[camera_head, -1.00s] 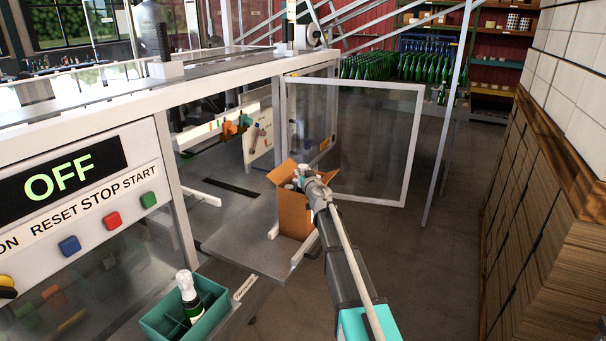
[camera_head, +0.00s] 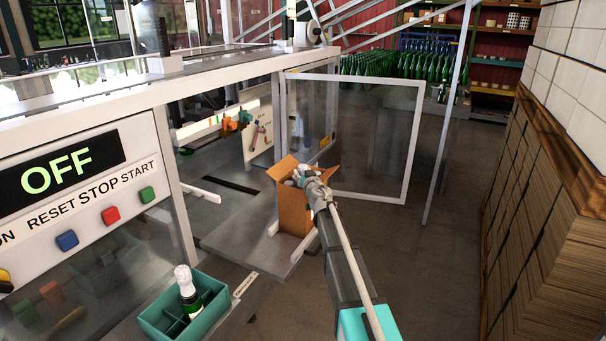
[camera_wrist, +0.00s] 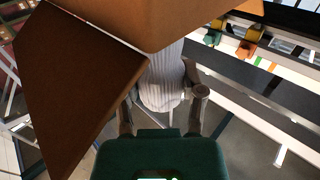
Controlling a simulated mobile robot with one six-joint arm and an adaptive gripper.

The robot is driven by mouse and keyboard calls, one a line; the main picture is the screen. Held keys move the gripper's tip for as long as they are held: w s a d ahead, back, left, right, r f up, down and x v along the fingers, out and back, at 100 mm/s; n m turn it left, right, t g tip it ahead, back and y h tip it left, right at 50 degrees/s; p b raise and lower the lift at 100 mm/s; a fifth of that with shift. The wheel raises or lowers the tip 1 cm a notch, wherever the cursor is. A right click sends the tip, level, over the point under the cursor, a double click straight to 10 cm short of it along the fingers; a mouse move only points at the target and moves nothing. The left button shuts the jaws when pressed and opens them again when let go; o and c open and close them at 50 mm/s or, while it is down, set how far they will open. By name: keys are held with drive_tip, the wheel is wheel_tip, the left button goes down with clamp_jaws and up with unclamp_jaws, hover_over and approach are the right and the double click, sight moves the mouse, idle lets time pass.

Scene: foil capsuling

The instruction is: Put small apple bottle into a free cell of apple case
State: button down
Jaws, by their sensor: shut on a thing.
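My gripper (camera_head: 311,181) is at the open top of a cardboard box (camera_head: 294,215). In the wrist view, my gripper (camera_wrist: 162,112) is shut on a bottle with a pale, ridged foil top (camera_wrist: 163,78). The rest of that bottle is hidden, partly by the brown flaps (camera_wrist: 75,80). I cannot read any label on it, nor see the cells inside the box. A teal crate with dividers (camera_head: 211,322) stands at the lower left and holds a dark bottle with a white foil top (camera_head: 186,284). I cannot tell which container is the apple case.
The box stands on a grey platform (camera_head: 245,240) beside the machine. A clear framed door (camera_head: 375,140) stands open behind it. A control panel (camera_head: 85,205) reads OFF. Wooden panels (camera_head: 530,220) line the right side. Green bottles (camera_head: 405,67) stand far back; the floor between is clear.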

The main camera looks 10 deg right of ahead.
drive_tip(key=shift+f+b, duration=0.35)
drive_tip(key=shift+f, duration=0.05)
drive_tip(key=shift+c, duration=0.6)
unclamp_jaws()
drive_tip(key=shift+s, duration=0.15)
drive_tip(key=s+d, duration=0.1)
drive_tip(key=s, duration=1)
drive_tip(key=shift+s+d, duration=0.25)
drive_tip(key=shift+s, duration=0.1)
idle(0.6)
